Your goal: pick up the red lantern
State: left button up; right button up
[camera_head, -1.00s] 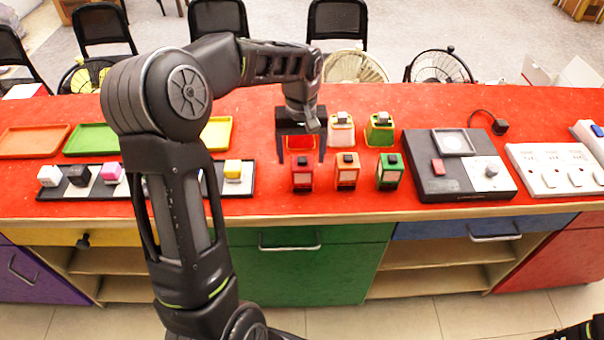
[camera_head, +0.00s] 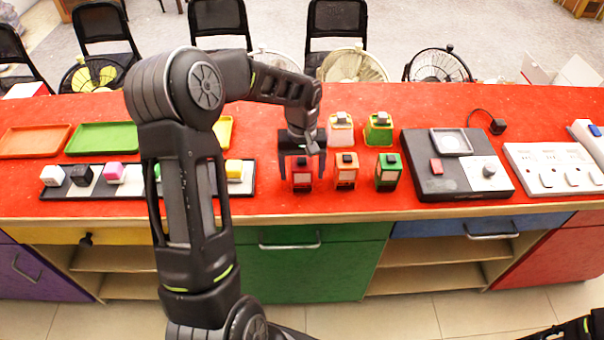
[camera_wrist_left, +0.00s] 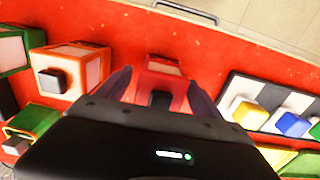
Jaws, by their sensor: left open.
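The red lantern (camera_head: 301,182) stands on the red tabletop in the front row, at its left end. My left gripper (camera_head: 301,170) is over it, open, with a finger on each side. In the left wrist view the lantern (camera_wrist_left: 163,77) shows between the two dark fingers (camera_wrist_left: 160,98), and its lower part in the picture is covered by the gripper body. I cannot tell whether the fingers touch it.
An orange-and-white lantern (camera_head: 345,171) stands close to the right, then a green one (camera_head: 388,172). Behind are a white-and-orange lantern (camera_head: 340,130) and a green-and-yellow one (camera_head: 378,130). A black tray (camera_head: 130,191) with coloured blocks lies left.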

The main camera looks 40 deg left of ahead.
pick_arm(q)
jog(key=shift+f, duration=0.8)
grip_shut()
dwell(0.6)
